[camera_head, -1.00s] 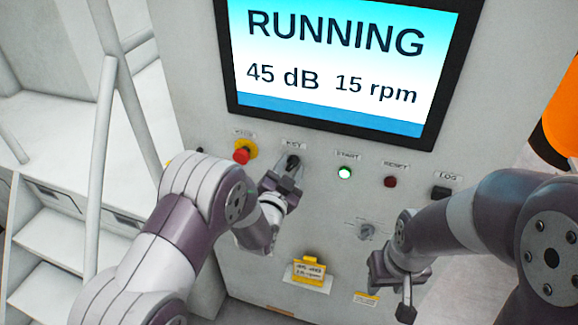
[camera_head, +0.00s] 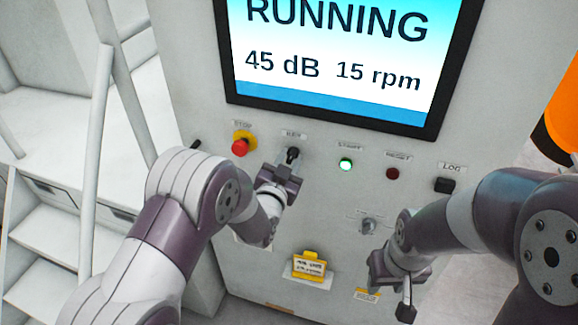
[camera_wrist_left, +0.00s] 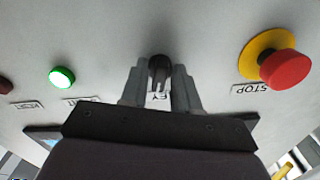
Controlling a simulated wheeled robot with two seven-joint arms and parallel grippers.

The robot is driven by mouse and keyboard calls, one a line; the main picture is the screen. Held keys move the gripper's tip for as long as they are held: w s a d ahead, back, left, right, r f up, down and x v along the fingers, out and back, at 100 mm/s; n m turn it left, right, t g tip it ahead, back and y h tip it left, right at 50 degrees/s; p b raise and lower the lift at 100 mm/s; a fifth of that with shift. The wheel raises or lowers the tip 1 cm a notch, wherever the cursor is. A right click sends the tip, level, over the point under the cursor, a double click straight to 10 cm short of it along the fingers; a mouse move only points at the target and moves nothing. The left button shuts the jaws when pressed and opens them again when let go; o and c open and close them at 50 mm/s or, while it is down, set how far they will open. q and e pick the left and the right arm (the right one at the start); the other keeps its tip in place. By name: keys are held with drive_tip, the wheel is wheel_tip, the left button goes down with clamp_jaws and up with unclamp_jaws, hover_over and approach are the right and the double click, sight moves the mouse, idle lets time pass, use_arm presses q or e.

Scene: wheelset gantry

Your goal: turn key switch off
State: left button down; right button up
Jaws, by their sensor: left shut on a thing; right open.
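The black key switch (camera_head: 292,153) sits on the grey panel under its KEY label, between the red stop button and the lit green start button. My left gripper (camera_head: 284,170) is at the switch. In the left wrist view the switch knob (camera_wrist_left: 159,70) stands between the two fingers of my left gripper (camera_wrist_left: 160,88), which are shut on it. The fingers hide part of the KEY label. My right gripper (camera_head: 392,282) is open and empty, low in front of the panel at the right, away from the switch.
The screen (camera_head: 335,62) reads RUNNING, 45 dB, 15 rpm. The red stop button (camera_head: 240,146) is left of the switch. The green start button (camera_head: 346,165), dark red reset button (camera_head: 392,173) and black LOG switch (camera_head: 445,184) are right. A yellow tag holder (camera_head: 309,266) is below.

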use_arm(q)
drive_tip(key=n+b, duration=0.6)
drive_tip(key=shift+f, duration=0.2)
drive_tip(key=shift+r+n+b, duration=0.2)
drive_tip(key=shift+n+b, duration=1.15)
drive_tip(key=shift+n, duration=0.35)
drive_tip(key=c, duration=1.1)
unclamp_jaws()
drive_tip(key=b+v, duration=0.2)
drive_tip(key=v, duration=1)
drive_tip(key=shift+s+a+r+b, duration=0.1)
drive_tip(key=shift+s+a+b, duration=0.05)
drive_tip(key=shift+s+b, duration=0.2)
